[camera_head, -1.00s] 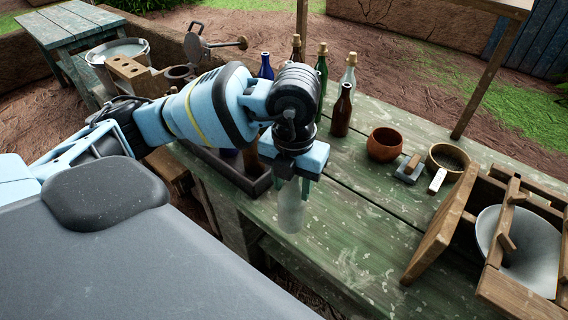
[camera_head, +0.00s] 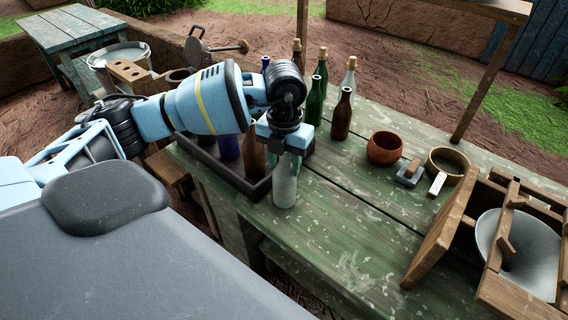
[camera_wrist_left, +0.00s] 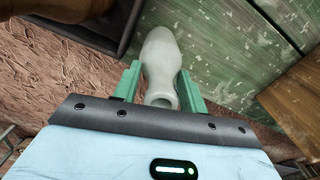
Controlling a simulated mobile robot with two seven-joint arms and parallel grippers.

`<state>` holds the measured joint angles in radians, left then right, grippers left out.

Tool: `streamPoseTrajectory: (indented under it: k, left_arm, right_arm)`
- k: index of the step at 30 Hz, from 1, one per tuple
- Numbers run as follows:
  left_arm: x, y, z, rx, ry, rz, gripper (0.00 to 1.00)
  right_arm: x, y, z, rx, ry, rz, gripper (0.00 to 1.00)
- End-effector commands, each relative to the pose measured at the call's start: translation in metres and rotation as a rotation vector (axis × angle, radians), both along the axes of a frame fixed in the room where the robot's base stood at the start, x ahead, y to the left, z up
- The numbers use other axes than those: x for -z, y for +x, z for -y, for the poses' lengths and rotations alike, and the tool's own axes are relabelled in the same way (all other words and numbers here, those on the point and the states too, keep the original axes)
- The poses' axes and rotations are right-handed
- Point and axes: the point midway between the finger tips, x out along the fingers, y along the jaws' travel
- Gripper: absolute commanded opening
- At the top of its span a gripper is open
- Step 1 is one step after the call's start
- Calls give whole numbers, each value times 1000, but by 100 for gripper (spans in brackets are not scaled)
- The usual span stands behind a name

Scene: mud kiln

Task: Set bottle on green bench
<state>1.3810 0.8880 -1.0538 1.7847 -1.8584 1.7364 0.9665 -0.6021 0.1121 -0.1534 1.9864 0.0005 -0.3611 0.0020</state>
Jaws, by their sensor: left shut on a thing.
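A pale, whitish bottle (camera_head: 285,186) hangs upright below my left gripper (camera_head: 285,162). In the left wrist view the bottle (camera_wrist_left: 161,60) sits between the two green fingers, its open mouth toward the camera. The gripper is shut on it. The green bench (camera_head: 345,245) is a long table with worn green paint. The bottle appears over its near-left part, close beside the dark tray; I cannot tell whether its base touches the boards. My right gripper is not in view.
A dark tray (camera_head: 258,190) holding several bottles stands just left of the held bottle. More bottles, including a brown one (camera_head: 341,115), stand behind. A clay pot (camera_head: 385,148) and a wooden frame with a funnel (camera_head: 520,250) are to the right. The bench's front middle is clear.

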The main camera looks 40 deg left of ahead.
Motion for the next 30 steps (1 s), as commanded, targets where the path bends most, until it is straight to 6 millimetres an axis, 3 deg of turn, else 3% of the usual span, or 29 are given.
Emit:
streamPoseTrajectory:
  k: [3, 14, 15, 18, 20, 30]
  left_arm:
    - [11, 0, 0, -2, -1, 2, 0]
    - [15, 0, 0, -1, -1, 2, 0]
    - [15, 0, 0, -1, -1, 2, 46]
    - [14, 0, 0, -1, -1, 2, 59]
    - [14, 0, 0, -1, -1, 2, 65]
    - [10, 0, 0, -1, 0, 3, 65]
  right_arm:
    - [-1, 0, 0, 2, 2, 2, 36]
    - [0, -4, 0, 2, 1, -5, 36]
    - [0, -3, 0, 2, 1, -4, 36]
    - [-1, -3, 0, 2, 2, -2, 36]
    - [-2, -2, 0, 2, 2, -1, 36]
    - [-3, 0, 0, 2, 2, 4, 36]
